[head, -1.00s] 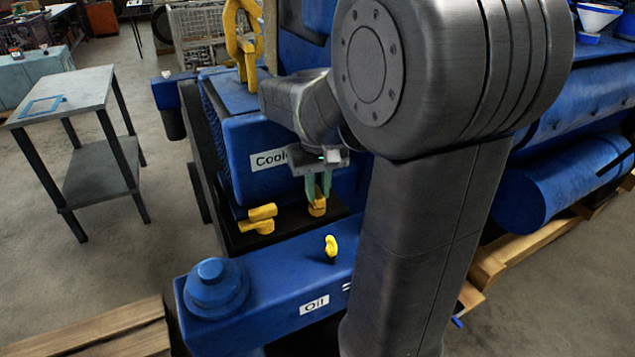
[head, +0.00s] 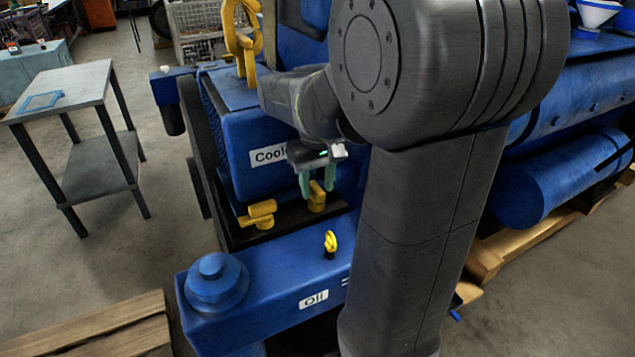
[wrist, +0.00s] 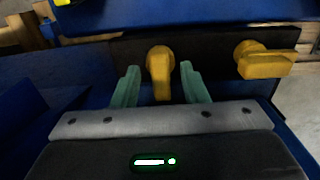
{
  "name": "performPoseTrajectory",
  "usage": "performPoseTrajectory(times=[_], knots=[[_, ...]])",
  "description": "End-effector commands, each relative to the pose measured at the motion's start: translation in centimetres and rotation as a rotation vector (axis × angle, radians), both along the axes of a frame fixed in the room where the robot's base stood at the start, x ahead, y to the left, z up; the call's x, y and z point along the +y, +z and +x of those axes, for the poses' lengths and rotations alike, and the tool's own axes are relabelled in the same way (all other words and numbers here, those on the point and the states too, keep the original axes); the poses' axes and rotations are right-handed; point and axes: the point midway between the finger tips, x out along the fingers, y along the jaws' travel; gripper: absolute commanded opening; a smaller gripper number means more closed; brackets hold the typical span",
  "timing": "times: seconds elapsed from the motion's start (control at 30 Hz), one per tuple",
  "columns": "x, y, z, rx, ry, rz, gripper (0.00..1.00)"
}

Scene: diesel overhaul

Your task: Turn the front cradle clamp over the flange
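Two yellow cradle clamps sit on the dark ledge under the blue cooler. One clamp (head: 317,196) is at the right, and in the wrist view this clamp (wrist: 160,68) has its lever pointing toward my gripper. The other clamp (head: 258,214) is at the left in the head view; in the wrist view this clamp (wrist: 265,62) lies at the right, its lever sideways. I cannot tell which is the front one. My gripper (head: 317,184) has teal fingers, also seen in the wrist view (wrist: 160,88). It is open, with the right-hand clamp's lever between the fingers and gaps on both sides.
A blue oil housing (head: 275,285) with a round cap and a small yellow ring handle (head: 330,243) lies in front of the ledge. The blue cooler (head: 240,130) rises behind. A yellow hook (head: 242,40) stands above it. A grey table (head: 75,85) is at the left.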

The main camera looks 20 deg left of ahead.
Motion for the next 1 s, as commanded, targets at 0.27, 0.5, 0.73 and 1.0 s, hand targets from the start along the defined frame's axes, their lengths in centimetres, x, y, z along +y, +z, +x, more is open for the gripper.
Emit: performPoseTrajectory(times=[0.27, 0.5, 0.73, 1.0], knots=[[0.0, 0.4, 0.0, -0.001, 0.000, 0.001, 0.40], [0.1, 4.5, 0.1, -0.003, 0.000, 0.004, 0.40], [0.1, 9.8, 0.0, -0.002, 0.000, 0.002, 0.40], [0.0, 13.4, 0.0, -0.001, 0.000, 0.001, 0.40]])
